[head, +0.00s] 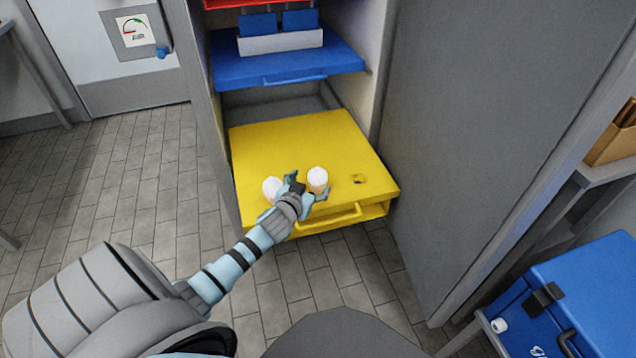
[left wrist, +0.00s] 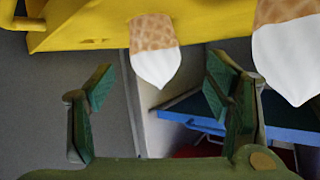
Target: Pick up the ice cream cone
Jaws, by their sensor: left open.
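Two ice cream cones with white tops and waffle bodies stand upright in the yellow drawer's top. The right cone (head: 317,176) is by my left gripper (head: 306,185), which is open and reaches over the drawer's front part. In the left wrist view, which looks upside down, one cone (left wrist: 153,50) shows between the open fingers (left wrist: 160,78), with a gap on each side. The other cone (left wrist: 290,45) is outside the fingers at the right edge. My right gripper is not in view.
The yellow drawer (head: 290,140) is pulled out, with a front handle and an empty hole (head: 358,179) at right. A blue shelf (head: 285,65) with a white box (head: 281,42) is above. A tall grey panel (head: 470,120) stands at right. A blue cooler (head: 585,300) is lower right.

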